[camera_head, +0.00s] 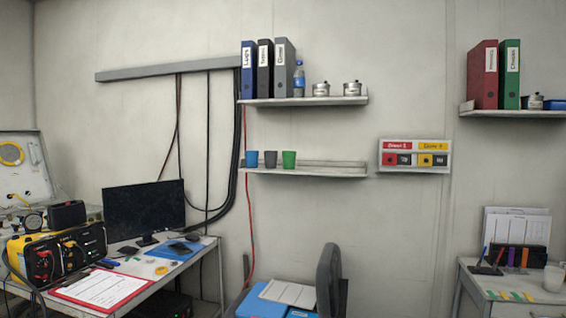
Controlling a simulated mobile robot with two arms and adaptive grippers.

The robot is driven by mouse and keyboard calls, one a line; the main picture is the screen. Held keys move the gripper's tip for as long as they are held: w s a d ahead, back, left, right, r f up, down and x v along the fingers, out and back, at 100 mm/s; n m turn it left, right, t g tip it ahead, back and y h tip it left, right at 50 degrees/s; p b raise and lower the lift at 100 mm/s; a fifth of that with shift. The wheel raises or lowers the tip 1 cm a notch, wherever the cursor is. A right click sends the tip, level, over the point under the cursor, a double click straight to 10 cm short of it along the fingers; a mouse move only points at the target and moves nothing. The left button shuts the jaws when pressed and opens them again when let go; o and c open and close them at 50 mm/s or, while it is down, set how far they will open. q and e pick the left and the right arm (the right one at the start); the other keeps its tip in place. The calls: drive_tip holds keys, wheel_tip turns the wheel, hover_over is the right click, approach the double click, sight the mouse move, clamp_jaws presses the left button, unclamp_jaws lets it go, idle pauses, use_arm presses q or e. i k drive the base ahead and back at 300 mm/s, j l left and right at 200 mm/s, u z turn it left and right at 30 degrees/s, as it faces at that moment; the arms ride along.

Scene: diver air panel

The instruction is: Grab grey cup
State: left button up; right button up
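The grey cup (270,159) stands upright on the lower wall shelf (320,171). It is between a blue cup (252,159) on its left and a green cup (289,159) on its right, with small gaps between them. Neither of my grippers is in view, and nothing touches the cup.
An upper shelf (305,101) with binders, a bottle and small pots hangs above the cups. A grey chair (328,280) stands below, in front of a low surface with papers. A desk with a monitor (144,211) is at left, another desk at right. Cables hang left of the shelf.

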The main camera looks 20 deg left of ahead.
sight(271, 157)
drive_tip(key=i+u, duration=0.1)
drive_tip(key=i, duration=1)
